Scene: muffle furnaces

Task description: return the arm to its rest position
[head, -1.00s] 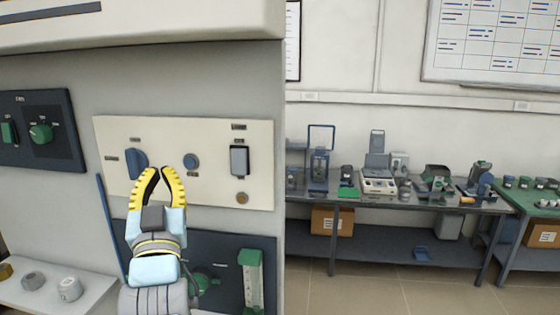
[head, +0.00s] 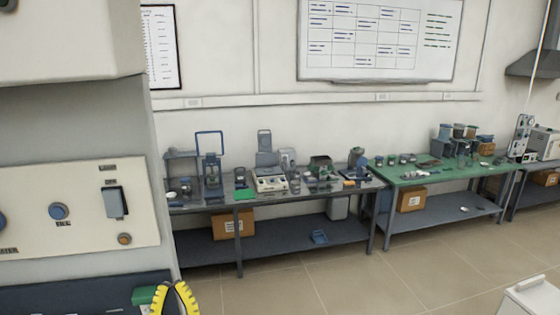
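My gripper (head: 174,292) shows only at the bottom edge of the head view. Its two yellow-ribbed black fingers point up, with a gap between them near the lower right corner of the furnace panel. Nothing shows between the fingers. The rest of my arm is out of view below the frame. The cream control panel (head: 80,232) is at the left, with a blue knob (head: 59,211), a dark rocker switch (head: 116,202) and a small brown button (head: 124,239). The gripper is below this panel and apart from it.
A grey bench (head: 205,205) with lab instruments stands along the back wall. A green-topped bench (head: 430,177) stands to its right. A white cabinet or box (head: 530,298) shows at the bottom right corner. The tiled floor (head: 370,288) between is clear.

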